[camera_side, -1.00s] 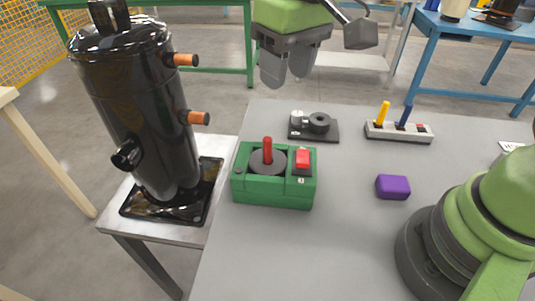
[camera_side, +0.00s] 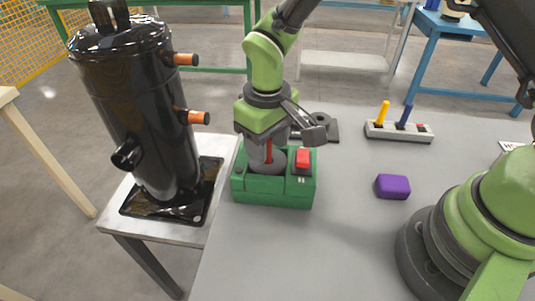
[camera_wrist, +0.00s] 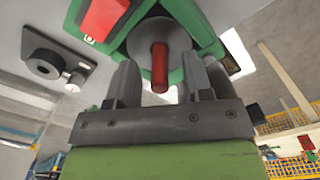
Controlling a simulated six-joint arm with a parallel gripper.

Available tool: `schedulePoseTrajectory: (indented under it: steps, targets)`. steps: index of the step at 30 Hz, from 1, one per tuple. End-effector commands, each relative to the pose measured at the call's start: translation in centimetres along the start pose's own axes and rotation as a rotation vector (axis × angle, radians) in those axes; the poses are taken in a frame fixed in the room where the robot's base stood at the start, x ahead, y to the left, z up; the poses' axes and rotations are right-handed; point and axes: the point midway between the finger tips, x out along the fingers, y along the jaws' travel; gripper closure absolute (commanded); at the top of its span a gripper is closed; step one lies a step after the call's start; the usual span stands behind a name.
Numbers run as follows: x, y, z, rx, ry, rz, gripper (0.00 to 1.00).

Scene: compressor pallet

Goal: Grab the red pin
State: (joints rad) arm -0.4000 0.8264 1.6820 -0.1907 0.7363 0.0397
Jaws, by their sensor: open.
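The red pin (camera_side: 268,151) stands upright in the grey round disc (camera_side: 279,167) on top of the green box (camera_side: 272,191). In the wrist view the red pin (camera_wrist: 159,68) lies between my two fingers, with a gap to each side. My gripper (camera_side: 264,156) is open, pointing down right above the disc, its fingers around the pin. It also shows in the wrist view (camera_wrist: 160,80). In the side view my fingers and wrist hide part of the pin and disc.
A red switch (camera_side: 302,158) sits on the box, right of the disc. A black compressor (camera_side: 137,110) stands close on the left. A dark grey fixture (camera_side: 328,130) is behind. A holder (camera_side: 398,133) with yellow and blue pins and a purple block (camera_side: 392,187) are to the right.

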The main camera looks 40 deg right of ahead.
Motion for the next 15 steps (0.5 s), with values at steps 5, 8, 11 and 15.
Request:
schedulePoseTrajectory:
  steps: [5,8,11,15]
  targets:
    - [0.87,0.00,0.02,0.000,0.000,-0.001,0.54]
    - [0.83,0.00,0.01,0.001,0.000,-0.001,0.54]
    - [0.82,0.00,0.00,0.000,0.001,-0.001,0.65]
    - [0.80,0.00,0.00,0.000,0.001,-0.001,0.97]
